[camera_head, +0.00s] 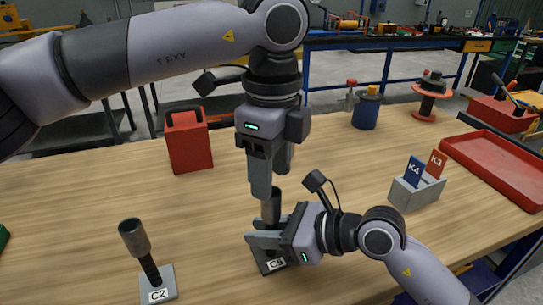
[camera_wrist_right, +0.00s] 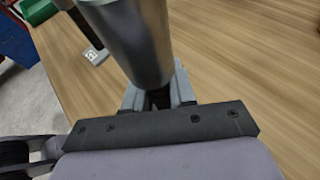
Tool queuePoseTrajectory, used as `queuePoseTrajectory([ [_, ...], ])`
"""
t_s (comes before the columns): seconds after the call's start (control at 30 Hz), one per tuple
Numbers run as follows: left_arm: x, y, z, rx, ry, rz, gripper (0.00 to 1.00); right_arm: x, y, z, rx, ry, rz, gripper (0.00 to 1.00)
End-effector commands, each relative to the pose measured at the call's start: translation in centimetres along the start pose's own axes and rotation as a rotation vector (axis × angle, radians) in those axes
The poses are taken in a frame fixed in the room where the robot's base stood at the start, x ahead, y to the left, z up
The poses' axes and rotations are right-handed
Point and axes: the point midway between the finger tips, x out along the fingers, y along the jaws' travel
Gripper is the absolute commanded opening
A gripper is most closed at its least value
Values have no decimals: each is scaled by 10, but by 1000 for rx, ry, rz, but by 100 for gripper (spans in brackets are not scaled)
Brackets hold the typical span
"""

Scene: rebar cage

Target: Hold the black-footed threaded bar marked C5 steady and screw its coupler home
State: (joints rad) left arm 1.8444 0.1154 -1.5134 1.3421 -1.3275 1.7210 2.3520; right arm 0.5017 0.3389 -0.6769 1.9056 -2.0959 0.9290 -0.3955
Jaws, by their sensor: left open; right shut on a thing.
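The bar on the dark foot (camera_head: 268,266) stands upright near the table's front; its label is partly hidden and looks like C5. A grey metal coupler (camera_head: 271,208) sits on top and fills the upper right wrist view (camera_wrist_right: 135,40). My right gripper (camera_head: 262,238) is shut on the dark threaded bar (camera_wrist_right: 160,100), just below the coupler. My left gripper (camera_head: 271,190) points down from above, open, with its fingertips at the coupler's top end. I cannot tell whether its fingers touch the coupler.
Another bar with a coupler (camera_head: 135,238) stands on a grey foot marked C2 (camera_head: 158,284) to the left. A red container (camera_head: 188,142) stands behind. A grey holder (camera_head: 417,192) with K3 and K4 tags and a red tray (camera_head: 495,165) are at right. Wood between them is clear.

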Motion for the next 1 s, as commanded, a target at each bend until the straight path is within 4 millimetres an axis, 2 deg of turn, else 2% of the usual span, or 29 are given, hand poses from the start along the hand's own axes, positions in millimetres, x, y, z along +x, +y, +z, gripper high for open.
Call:
queuePoseTrajectory([
  [0.2,36,1,0,0,1,4,53,-1,0,3,-2,-7,-1,0],
  [0.4,57,1,0,0,1,2,53,-1,0,3,-2,-7,-1,0],
  [0.77,62,0,0,0,0,1,53,-1,0,3,-2,-7,-1,0],
  [0.8,62,0,0,0,0,1,47,-1,0,3,-2,-7,-1,0],
  [0.87,62,0,0,0,0,1,27,-1,0,3,-2,-7,-1,0],
  [0.93,62,0,0,0,0,1,4,-1,0,3,-3,-7,-1,0],
  [0.97,61,0,0,0,0,1,0,-1,0,3,-3,-7,-1,0],
  [1.0,61,0,0,0,0,1,0,-1,0,3,-3,-7,-1,0],
])
